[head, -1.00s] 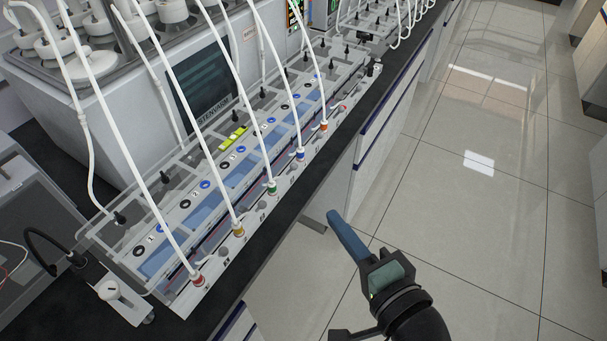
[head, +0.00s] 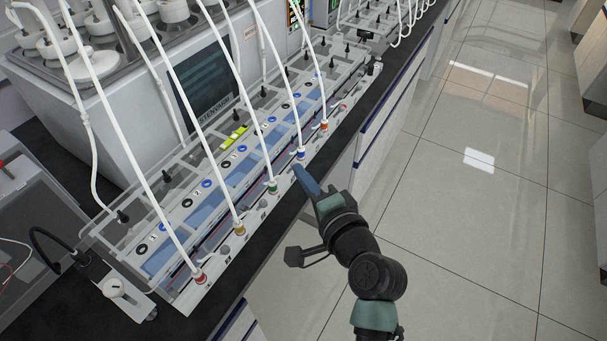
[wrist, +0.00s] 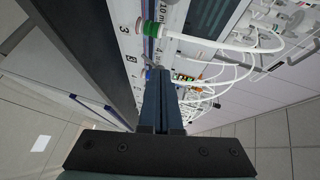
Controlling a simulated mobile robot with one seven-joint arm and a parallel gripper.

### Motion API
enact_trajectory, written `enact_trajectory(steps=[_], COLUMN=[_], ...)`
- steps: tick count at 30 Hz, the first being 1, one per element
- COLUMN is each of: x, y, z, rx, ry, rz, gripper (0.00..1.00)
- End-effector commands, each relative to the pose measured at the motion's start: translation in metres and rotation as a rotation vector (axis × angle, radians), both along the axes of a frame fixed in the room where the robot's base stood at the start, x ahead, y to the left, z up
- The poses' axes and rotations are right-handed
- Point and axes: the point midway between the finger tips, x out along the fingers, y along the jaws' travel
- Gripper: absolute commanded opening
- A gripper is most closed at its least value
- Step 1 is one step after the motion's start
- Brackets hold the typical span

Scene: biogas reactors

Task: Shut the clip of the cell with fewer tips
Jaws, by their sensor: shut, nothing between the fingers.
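A long flow-cell unit (head: 180,292) with a clear frame lies along the bench. Along its front edge are tube fittings: red (head: 199,278), yellow (head: 239,230), green (head: 272,187), blue (head: 301,154) and orange (head: 324,126). Grey knobs sit between them. Black and blue round marks line its top, and a yellow-green part (head: 234,137) sits mid-back. I cannot tell which parts are clips or compare tips. My gripper (head: 297,169) is shut and empty, its tips just in front of the unit's edge near the blue fitting. In the wrist view, my gripper (wrist: 158,72) points along the numbered edge; the green fitting (wrist: 151,28) is beyond.
White tubes arch above the unit to a grey machine with a dark screen (head: 206,88). A white holder with a knob (head: 118,288) stands at the left end. Another similar unit (head: 378,18) lies farther along the dark bench. The tiled floor (head: 470,230) at right is clear.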

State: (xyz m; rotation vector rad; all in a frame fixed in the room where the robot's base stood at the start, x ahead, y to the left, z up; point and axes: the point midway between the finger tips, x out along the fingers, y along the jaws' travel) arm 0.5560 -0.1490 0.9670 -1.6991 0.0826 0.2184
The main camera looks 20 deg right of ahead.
Motion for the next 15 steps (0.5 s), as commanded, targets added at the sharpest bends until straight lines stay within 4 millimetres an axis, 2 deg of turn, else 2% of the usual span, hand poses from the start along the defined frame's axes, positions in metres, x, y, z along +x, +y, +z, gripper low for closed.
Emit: enact_trajectory(steps=[15], x=[0.0013], y=[0.0017], z=[0.0045], rx=[-0.028], ry=[0.038], rz=[0.002], gripper=[0.00])
